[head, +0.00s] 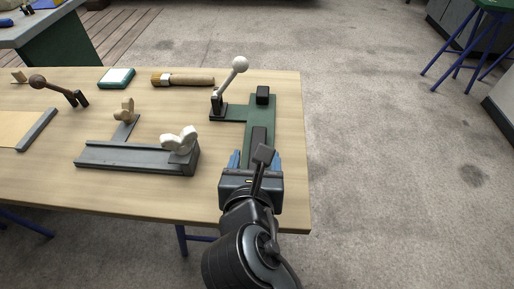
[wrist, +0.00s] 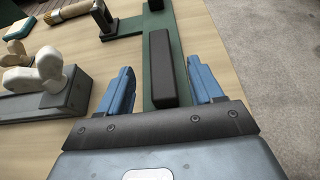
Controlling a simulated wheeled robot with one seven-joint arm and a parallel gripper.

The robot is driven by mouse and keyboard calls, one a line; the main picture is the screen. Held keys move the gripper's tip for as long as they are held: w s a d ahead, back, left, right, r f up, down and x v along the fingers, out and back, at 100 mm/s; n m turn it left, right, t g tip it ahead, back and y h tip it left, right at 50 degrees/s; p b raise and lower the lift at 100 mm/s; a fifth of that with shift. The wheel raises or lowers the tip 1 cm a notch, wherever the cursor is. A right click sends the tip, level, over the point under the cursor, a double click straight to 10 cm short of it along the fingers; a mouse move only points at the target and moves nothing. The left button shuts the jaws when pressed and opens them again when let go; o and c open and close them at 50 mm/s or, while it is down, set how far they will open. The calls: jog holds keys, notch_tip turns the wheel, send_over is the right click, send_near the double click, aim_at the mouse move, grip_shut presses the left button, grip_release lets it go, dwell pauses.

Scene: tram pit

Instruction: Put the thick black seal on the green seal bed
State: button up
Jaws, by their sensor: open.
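The thick black seal (head: 259,133) is a long dark bar lying lengthwise along the green seal bed (head: 234,113). The wrist view shows the seal (wrist: 166,72) with strips of the green bed (wrist: 150,84) along its sides. My gripper (head: 254,158) is open, its two blue fingers on either side of the seal's near part. In the wrist view, a gap shows between each finger of my gripper (wrist: 161,66) and the seal. The seal's near end is partly hidden by my wrist in the head view.
A black block (head: 262,95) stands at the bed's far end. A lever with a white ball (head: 240,64) rises at its left. A grey fixture with a pale wing knob (head: 180,140) stands left of my gripper. A brush (head: 183,79) lies behind. The table's right edge is close.

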jog(key=v, duration=0.6)
jog(key=shift+w, duration=0.1)
jog(key=shift+s+r, duration=0.2)
jog(key=shift+s, duration=0.2)
